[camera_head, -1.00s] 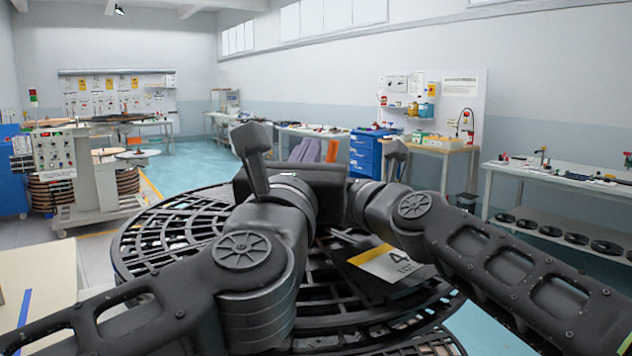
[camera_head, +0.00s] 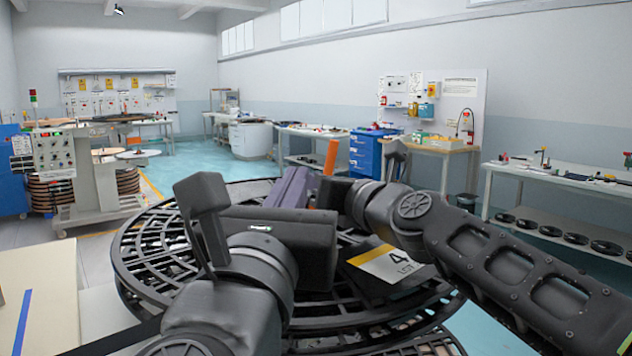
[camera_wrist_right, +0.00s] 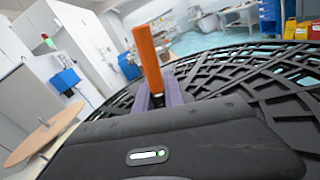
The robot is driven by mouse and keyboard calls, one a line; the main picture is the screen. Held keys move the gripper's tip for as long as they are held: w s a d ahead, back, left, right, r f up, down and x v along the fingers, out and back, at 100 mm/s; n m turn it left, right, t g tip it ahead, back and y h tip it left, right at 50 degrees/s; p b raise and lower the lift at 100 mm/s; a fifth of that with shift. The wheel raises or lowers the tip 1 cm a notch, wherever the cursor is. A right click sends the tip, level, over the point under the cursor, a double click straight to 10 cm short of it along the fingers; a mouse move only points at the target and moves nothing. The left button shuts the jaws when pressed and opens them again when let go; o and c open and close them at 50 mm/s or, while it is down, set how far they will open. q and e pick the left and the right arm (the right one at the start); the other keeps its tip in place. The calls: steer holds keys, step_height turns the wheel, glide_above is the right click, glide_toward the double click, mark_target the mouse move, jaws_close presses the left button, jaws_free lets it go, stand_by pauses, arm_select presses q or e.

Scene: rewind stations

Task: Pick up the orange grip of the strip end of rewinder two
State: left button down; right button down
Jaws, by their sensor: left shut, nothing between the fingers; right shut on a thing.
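The orange grip (camera_head: 331,157) stands upright at the middle of the head view, held above the black lattice reel. It also shows in the right wrist view (camera_wrist_right: 148,60), between purple fingers. The strip itself cannot be made out.
The large black lattice reel (camera_head: 150,262) spreads under both arms. A black plate with a yellow and white label (camera_head: 388,265) lies on it. A pale table (camera_head: 45,300) is at the left edge. A machine with a control panel (camera_head: 53,152) stands at left; benches line the back and right.

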steer(key=r+p, duration=0.3)
steer(key=shift+s+a+r, duration=0.1)
steer(key=shift+s+r, duration=0.2)
steer(key=shift+r, duration=0.05)
steer(key=s+a+p, duration=0.1)
steer(key=s+p, duration=0.2)
steer(key=s, duration=0.3)
steer(key=s+a+p, duration=0.1)
steer(key=s+p, duration=0.2)
steer(key=s, duration=0.3)
steer(key=s+a+p, duration=0.1)
steer(key=s+p, duration=0.2)
steer(key=s, duration=0.4)
steer(key=shift+s+f, duration=0.1)
steer(key=shift+f, duration=0.3)
steer(key=t+b, duration=0.1)
steer(key=b, duration=0.4)
steer(key=shift+f+n, duration=0.4)
steer(key=shift+r+y+b, duration=0.3)
steer(key=shift+b, duration=0.2)
steer(key=shift+r, duration=0.2)
